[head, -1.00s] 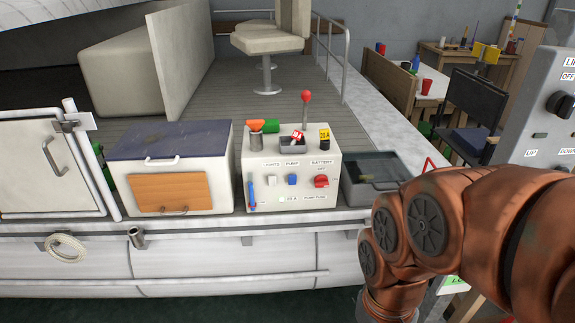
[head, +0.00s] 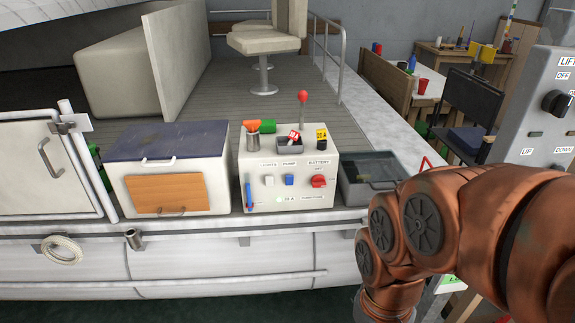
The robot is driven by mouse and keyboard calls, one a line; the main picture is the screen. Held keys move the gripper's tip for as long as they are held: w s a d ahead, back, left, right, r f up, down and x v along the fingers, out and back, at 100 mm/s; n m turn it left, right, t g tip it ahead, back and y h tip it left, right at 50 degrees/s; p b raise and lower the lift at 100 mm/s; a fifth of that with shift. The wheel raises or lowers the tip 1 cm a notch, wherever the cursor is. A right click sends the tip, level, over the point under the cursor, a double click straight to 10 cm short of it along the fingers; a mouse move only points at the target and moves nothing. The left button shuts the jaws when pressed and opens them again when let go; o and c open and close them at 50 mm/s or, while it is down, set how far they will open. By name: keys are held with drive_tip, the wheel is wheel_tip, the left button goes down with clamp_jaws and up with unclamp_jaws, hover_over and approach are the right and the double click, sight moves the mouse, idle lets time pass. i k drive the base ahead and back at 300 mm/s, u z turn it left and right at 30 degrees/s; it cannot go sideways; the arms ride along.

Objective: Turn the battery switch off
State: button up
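The battery switch (head: 318,181) is a red rotary knob at the right of the front face of a white console (head: 262,195) on the boat's deck edge. A label reading BATTERY is above it. The small marks around the knob are too small to read surely. To its left are a blue pump switch (head: 289,181) and a white lights switch (head: 269,181). My copper-coloured arm fills the lower right, to the right of and nearer than the console. My gripper is not in view.
A white cooler (head: 168,170) stands left of the console, and a grey open bin (head: 365,185) stands right of it. A red-topped lever (head: 303,97) and small items stand on the console. A grey lift panel (head: 545,125) is at the right.

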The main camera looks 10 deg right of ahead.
sight(318, 181)
drive_tip(key=z, duration=1.75)
drive_tip(key=k, duration=1.2)
drive_tip(key=u, duration=1.6)
drive_tip(key=i, duration=0.5)
drive_tip(key=u, duration=0.15)
